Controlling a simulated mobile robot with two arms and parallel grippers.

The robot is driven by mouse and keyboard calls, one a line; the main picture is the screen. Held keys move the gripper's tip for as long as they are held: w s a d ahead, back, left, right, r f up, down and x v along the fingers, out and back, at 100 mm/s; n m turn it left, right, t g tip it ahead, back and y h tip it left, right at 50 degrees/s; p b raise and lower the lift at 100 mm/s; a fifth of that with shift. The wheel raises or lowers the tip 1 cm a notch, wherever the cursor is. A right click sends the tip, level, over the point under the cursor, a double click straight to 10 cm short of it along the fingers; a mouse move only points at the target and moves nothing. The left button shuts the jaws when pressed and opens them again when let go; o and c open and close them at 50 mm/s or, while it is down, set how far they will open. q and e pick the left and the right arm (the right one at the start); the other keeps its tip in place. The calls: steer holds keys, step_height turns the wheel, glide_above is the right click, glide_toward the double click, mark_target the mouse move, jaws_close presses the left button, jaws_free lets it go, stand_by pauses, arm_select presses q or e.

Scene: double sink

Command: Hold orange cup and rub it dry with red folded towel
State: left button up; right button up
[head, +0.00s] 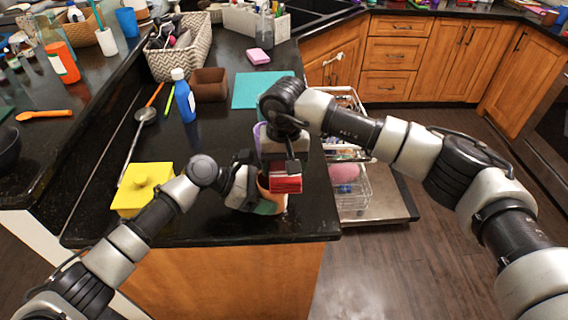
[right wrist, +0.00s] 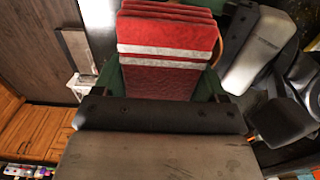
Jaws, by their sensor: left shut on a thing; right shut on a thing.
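The red folded towel (head: 286,184) has a pale band. It is held in my right gripper (head: 286,168), which points down over the front of the counter. The towel fills the jaws in the right wrist view (right wrist: 168,45), with its folds stacked at the top. My left gripper (head: 252,190) is low, just left of the towel, and shut on the cup (head: 266,207). The cup shows an orange-tan side and a green patch; the towel and grippers hide most of it. Towel and cup overlap in the head view; I cannot tell whether they touch.
An open dishwasher rack (head: 350,190) is right of the counter edge.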

mark_target(285, 172)
steer(key=shift+s, duration=1.55)
steer(key=shift+w, duration=2.1)
step_height(285, 172, up, 2)
steer(key=shift+w+r, duration=0.1)
steer(key=shift+r, duration=2.95)
arm_select(q)
steer(key=o, duration=1)
steer(key=shift+o, duration=0.2)
